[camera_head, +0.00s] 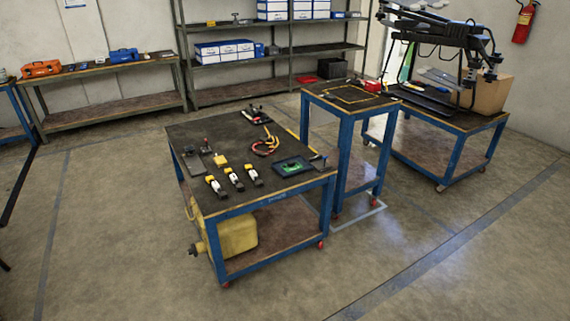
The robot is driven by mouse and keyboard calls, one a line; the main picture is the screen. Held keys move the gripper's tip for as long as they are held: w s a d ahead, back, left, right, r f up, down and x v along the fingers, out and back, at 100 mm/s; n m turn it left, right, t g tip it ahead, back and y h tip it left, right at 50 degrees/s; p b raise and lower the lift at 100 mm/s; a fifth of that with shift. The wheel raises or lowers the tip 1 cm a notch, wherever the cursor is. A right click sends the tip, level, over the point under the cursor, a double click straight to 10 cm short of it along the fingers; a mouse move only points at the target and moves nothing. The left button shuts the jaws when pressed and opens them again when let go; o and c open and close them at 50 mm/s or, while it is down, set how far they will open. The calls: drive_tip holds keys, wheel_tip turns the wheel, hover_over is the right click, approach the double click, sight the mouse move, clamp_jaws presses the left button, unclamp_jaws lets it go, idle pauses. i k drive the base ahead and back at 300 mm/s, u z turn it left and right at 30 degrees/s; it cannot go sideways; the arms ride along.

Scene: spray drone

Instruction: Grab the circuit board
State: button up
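A small dark board with a green patch, which looks like the circuit board (293,167), lies flat near the right front corner of the low blue-framed work table (270,198). Its fine detail is too small to make out. A small dark tool (318,158) lies close to its right, near the table's edge. An orange cable loop (265,146) lies behind it to the left. My gripper is not in view.
Several yellow-and-white parts (234,179) lie along the table's front. A yellow tank (233,235) sits on its lower shelf. A taller blue-framed stand (345,120) is close behind right. A drone (437,35) is above another table. The front floor is clear.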

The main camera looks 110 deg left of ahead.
sight(291, 166)
drive_tip(key=u, duration=3.55)
drive_tip(key=i, duration=2.2)
drive_tip(key=z, duration=0.35)
drive_tip(key=i, duration=1.35)
drive_tip(key=z, duration=0.3)
